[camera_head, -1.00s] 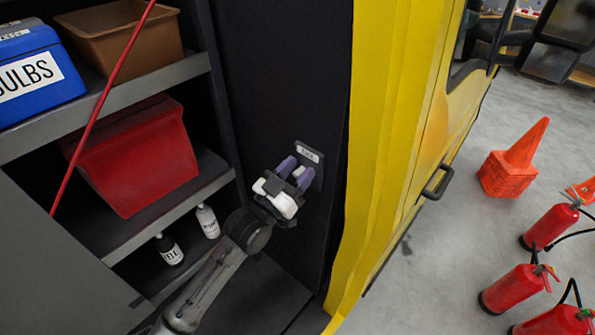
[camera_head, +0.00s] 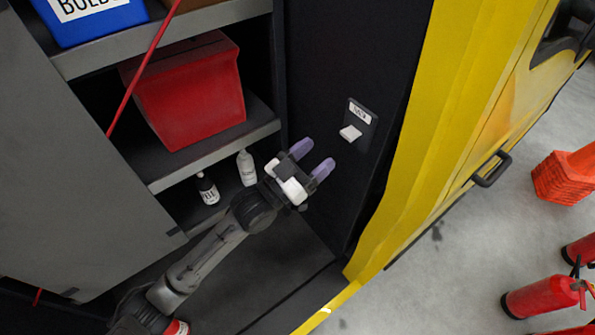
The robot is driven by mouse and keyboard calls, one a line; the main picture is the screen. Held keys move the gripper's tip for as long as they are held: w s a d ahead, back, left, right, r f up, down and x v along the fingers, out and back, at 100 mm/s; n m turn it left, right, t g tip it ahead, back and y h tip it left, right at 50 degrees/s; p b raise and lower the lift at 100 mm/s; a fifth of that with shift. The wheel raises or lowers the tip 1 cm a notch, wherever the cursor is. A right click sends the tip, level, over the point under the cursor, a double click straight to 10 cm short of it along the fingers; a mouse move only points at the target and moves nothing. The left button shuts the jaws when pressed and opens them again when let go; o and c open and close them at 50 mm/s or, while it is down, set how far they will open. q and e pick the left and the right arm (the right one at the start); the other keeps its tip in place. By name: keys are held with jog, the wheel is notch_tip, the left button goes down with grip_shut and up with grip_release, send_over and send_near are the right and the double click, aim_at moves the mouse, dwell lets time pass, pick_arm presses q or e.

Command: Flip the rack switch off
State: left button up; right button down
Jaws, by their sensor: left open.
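The rack switch (camera_head: 350,133) is a small white rocker or lever on a dark plate with a white label, mounted on the dark side panel. The label's text is too small to read surely. My left gripper (camera_head: 312,159) is open and empty, its two purple-tipped fingers pointing up and right toward the panel. It is below and to the left of the switch, apart from it. My right gripper is not in view.
Shelves at left hold a red bin (camera_head: 190,95), a blue bin (camera_head: 88,18), a white bottle (camera_head: 246,168) and a dark bottle (camera_head: 207,188). A thin red rod (camera_head: 140,75) crosses them. A yellow door (camera_head: 440,130) stands right of the panel.

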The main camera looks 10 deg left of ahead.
pick_arm(q)
jog(key=shift+b+v, duration=0.3)
jog(key=shift+v, duration=2.15)
jog(key=shift+w, duration=0.1)
